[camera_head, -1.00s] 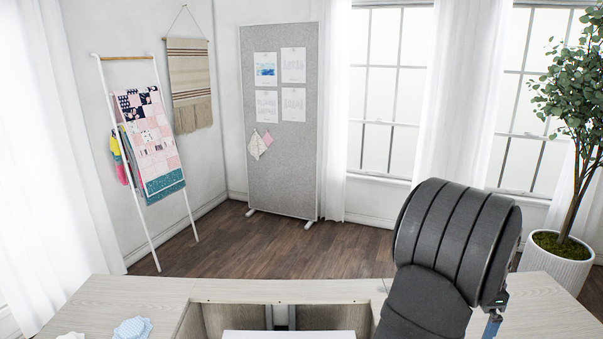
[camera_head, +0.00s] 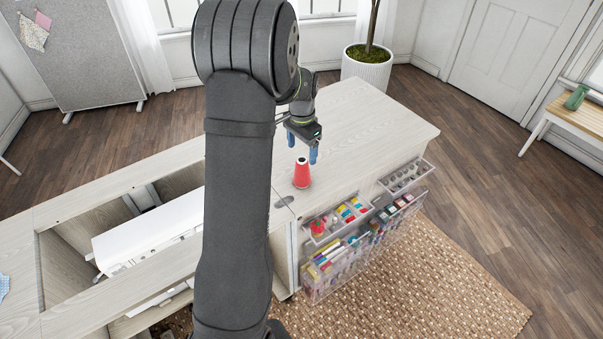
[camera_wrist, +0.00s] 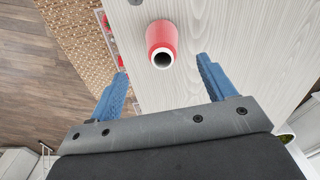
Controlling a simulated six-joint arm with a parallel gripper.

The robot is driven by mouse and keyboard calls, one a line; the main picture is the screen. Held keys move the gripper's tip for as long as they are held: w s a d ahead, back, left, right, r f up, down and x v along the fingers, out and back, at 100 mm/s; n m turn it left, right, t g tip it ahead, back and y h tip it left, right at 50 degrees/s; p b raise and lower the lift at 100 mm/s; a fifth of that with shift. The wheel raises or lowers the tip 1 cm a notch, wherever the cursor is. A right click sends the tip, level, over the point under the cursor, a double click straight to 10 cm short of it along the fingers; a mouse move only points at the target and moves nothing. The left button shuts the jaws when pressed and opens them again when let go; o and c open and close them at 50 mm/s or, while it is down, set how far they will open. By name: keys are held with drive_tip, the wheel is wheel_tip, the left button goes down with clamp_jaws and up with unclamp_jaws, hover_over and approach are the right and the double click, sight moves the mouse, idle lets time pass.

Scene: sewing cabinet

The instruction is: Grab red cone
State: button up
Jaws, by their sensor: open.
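The red cone (camera_head: 301,174) is a thread cone with a dark hole in its pale top. It stands upright on the light wood top of the sewing cabinet (camera_head: 362,130), near the front edge. In the wrist view the cone (camera_wrist: 162,44) shows from above, beyond the fingertips and roughly midway between them. My gripper (camera_head: 303,157) has blue fingers, is open and empty, and hangs just above and behind the cone in the head view. The blue fingers are spread wide in the wrist view (camera_wrist: 162,65). The cone is not between the fingers.
Open clear drawers (camera_head: 341,218) with thread and supplies stick out of the cabinet front below the cone. A white sewing machine (camera_head: 150,232) lies in the left recess. A potted plant (camera_head: 366,68) stands behind. The cabinet top right of the cone is clear.

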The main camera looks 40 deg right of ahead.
sight(302, 171)
wheel_tip(302, 171, down, 10)
drive_tip(key=shift+w+d+f, duration=0.1)
drive_tip(key=shift+w+f, duration=0.05)
drive_tip(key=c, duration=1.1)
